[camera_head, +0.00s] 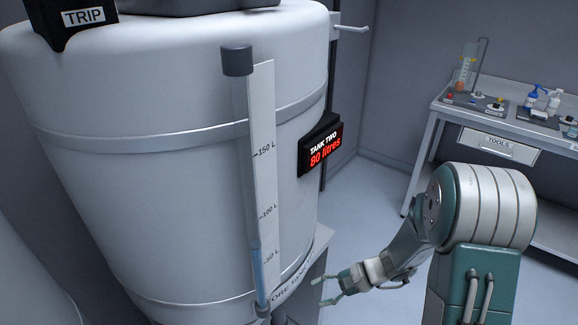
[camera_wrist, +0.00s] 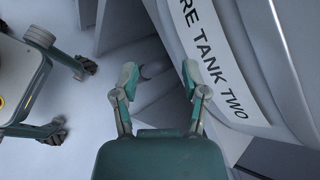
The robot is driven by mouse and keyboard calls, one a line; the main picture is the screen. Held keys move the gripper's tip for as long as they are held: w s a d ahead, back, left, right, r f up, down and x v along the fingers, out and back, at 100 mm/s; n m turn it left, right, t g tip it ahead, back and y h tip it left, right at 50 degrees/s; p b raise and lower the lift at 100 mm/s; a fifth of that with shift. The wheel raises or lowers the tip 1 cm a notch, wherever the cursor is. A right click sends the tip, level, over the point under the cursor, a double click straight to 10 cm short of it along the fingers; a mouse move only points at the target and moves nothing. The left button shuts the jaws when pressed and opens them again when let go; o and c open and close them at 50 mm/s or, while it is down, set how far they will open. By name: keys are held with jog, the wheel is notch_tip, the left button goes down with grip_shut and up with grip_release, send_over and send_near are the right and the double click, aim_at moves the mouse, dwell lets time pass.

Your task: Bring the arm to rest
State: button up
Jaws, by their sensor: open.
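My arm reaches in from the lower right in the head view, bent at the elbow. My gripper (camera_head: 321,292) is at its left end, near the lower right side of the big white tank (camera_head: 190,190). In the wrist view my gripper (camera_wrist: 158,78) has its two fingers apart with nothing between them. Beyond the fingers are the tank's curved wall and a label strip (camera_wrist: 222,65) reading "RE TANK TWO". I cannot tell the exact gap between the fingers and the tank.
The tank bears a sight tube with a litre scale (camera_head: 264,170) and a display (camera_head: 321,148) reading "TANK TWO 80 litres". A "TRIP" box (camera_head: 85,18) sits at the top left. A workbench (camera_head: 438,105) with bottles and a "TOOLS" drawer (camera_head: 499,146) stands at the right. Floor between is clear.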

jog(key=s+d+r+n+t+h, duration=0.3)
jog(key=s+r+n+h, duration=0.2)
jog(key=r, duration=0.6)
jog(key=s+d+r+n+t+h, duration=0.2)
jog(key=s+d+r+n+h, duration=0.2)
jog(key=s+r, duration=0.6)
notch_tip(320, 180, up, 2)
jog(key=shift+s+d+r+n+t+h, duration=0.2)
jog(key=shift+s+r+n+t+h, duration=0.15)
jog(key=shift+n+h, duration=0.6)
jog(key=shift+a+f+m+h, duration=0.1)
jog(key=shift+m+h, duration=0.15)
